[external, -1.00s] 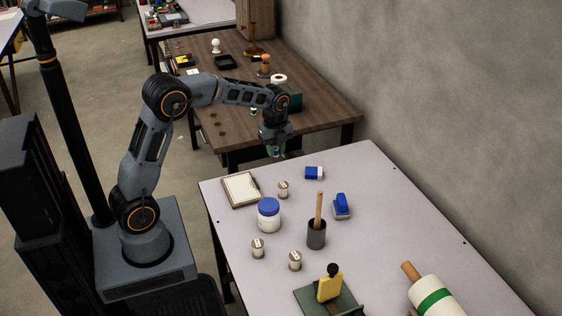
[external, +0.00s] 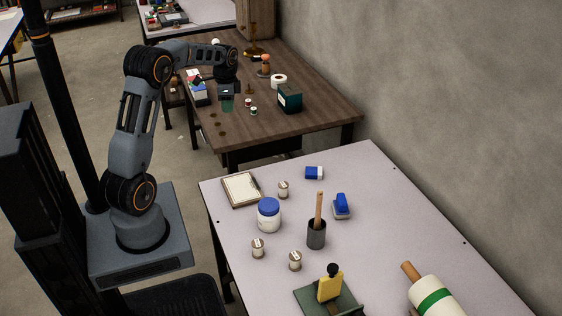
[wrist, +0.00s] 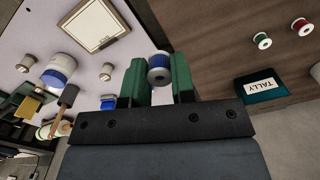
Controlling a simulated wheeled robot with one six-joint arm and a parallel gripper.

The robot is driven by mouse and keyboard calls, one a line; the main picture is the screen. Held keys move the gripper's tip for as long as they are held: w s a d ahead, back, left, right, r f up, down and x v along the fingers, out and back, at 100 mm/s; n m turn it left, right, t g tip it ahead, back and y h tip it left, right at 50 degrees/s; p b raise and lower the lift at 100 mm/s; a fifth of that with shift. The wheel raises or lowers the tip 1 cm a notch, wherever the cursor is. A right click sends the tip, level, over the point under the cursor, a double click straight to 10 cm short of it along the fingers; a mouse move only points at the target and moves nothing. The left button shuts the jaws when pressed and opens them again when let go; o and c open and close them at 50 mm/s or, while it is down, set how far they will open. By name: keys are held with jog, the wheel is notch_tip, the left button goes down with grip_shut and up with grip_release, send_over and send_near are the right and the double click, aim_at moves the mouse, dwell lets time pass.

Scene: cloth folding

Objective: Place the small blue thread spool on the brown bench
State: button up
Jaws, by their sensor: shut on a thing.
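The small blue thread spool (wrist: 159,70) has white ends and sits between the green fingers of my gripper (wrist: 158,62) in the wrist view. The fingers are shut on it. In the external view my gripper (external: 227,103) hangs over the left part of the brown bench (external: 320,115); the spool cannot be made out there. A red spool (external: 248,102) and a green spool (external: 253,111) stand on the bench just right of my gripper. They also show at the upper right of the wrist view, the red one (wrist: 299,25) beyond the green one (wrist: 262,40).
A dark green box marked TALLY (external: 290,97) and a white roll (external: 279,81) stand farther right on the bench. A pale table (external: 390,200) in front holds a blue-lidded jar (external: 269,214) and several pale spools. The bench's front right is clear.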

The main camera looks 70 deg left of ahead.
jog(key=w+a+f+p, duration=0.2)
jog(key=w+a+f, duration=0.2)
jog(key=w+a, duration=0.25)
jog(key=p, duration=0.1)
send_over(253, 124)
jog(key=f, duration=0.3)
jog(key=s+f, duration=0.1)
jog(key=shift+d+f, duration=0.3)
jog(key=shift+f, duration=0.05)
jog(key=shift+w+a+f, duration=0.15)
jog(key=shift+w+f, duration=0.1)
jog(key=shift+f, duration=0.2)
jog(key=shift+w+a+f, duration=0.15)
jog(key=shift+w+f, duration=0.05)
jog(key=shift+f, duration=1.5)
jog(key=shift+f, duration=0.15)
jog(key=o, duration=0.9)
